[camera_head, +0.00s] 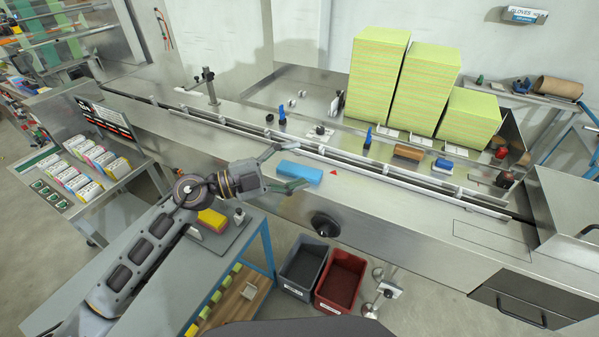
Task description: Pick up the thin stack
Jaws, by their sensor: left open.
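A small blue stack (299,172) lies flat on the steel machine top near its front edge, left of a red triangle mark. My left gripper (291,166) is open, with its two fingers spread at the left end of the blue stack. One finger reaches past its far side and the other lies along its near side. I cannot tell whether the fingers touch it. A yellow stack (212,219) sits on the lower side table behind my left arm, partly hidden. My right gripper does not show.
Three tall yellow-green stacks (421,88) stand on the machine at the back right. A long rail (377,168) runs behind the blue stack. A grey bin (303,266) and a red bin (341,279) stand below. The steel top right of the blue stack is mostly clear.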

